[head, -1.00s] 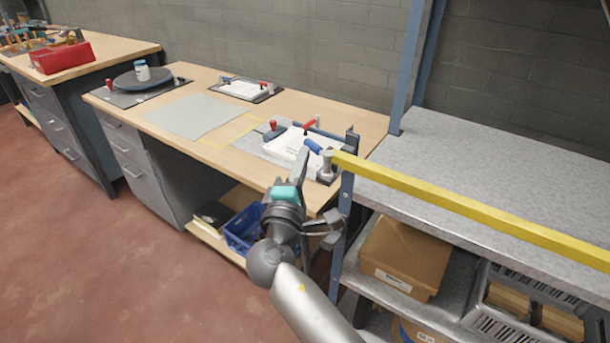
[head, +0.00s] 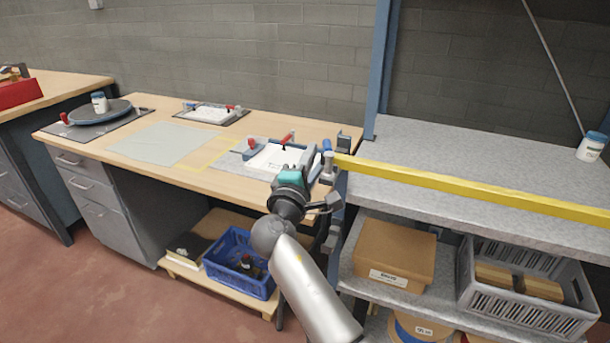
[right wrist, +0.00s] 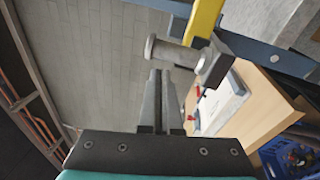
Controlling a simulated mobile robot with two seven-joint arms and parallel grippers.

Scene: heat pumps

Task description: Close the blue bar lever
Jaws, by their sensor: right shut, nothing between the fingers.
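The blue bar lever (head: 327,146) is a short blue handle at the right end of the wooden bench, beside the grey clamp post (head: 328,168). It stands about upright in the head view. I cannot make it out in the right wrist view. My right gripper (head: 308,160) is shut and empty, just left of the lever and post. In the right wrist view its fingers (right wrist: 156,85) point at a grey flanged cylinder (right wrist: 172,52) close ahead. I cannot tell whether they touch. My left gripper is not in view.
A white block fixture (head: 273,160) with red handles lies left of the gripper. A yellow bar (head: 470,184) runs along the grey shelf (head: 450,155) on the right. A blue rack post (head: 380,70) rises behind. The pale mat (head: 160,143) is clear.

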